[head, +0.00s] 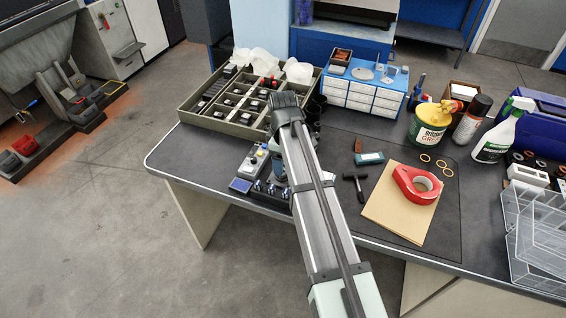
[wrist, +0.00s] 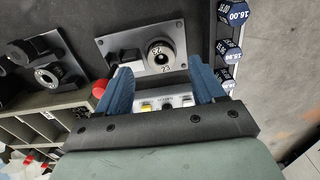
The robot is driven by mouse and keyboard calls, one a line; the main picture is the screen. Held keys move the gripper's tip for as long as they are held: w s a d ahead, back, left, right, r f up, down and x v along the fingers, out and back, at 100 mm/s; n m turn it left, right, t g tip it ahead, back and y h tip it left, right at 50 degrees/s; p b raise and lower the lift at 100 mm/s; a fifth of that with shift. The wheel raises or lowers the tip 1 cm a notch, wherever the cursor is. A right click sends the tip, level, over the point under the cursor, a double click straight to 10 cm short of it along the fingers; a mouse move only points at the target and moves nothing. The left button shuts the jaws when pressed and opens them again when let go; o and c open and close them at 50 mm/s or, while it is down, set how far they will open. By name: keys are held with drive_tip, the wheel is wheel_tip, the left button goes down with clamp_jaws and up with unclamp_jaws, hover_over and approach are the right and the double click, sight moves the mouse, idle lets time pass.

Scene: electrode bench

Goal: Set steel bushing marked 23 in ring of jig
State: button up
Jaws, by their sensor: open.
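In the wrist view, a round steel bushing (wrist: 160,55) with a dark bore and a mark that reads like 23 on its near rim sits at the right part of a grey metal jig plate (wrist: 121,41). The jig's ring is hard to tell apart from the bushing, and I cannot tell how deep it sits. My gripper (wrist: 160,65) is open, its blue fingers apart to the left and right on the near side of the bushing, with nothing held between them.
A second dark fixture with a ring (wrist: 47,77) lies left in the wrist view. In the head view, a compartment tray (head: 186,110) stands behind, and a tape dispenser (head: 409,186) lies right on the bench.

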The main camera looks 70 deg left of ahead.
wheel_tip(320, 180, up, 12)
idle(0.5)
drive_tip(key=shift+r, duration=0.15)
wheel_tip(320, 180, up, 5)
drive_tip(key=shift+f, duration=0.15)
idle(0.6)
idle(0.3)
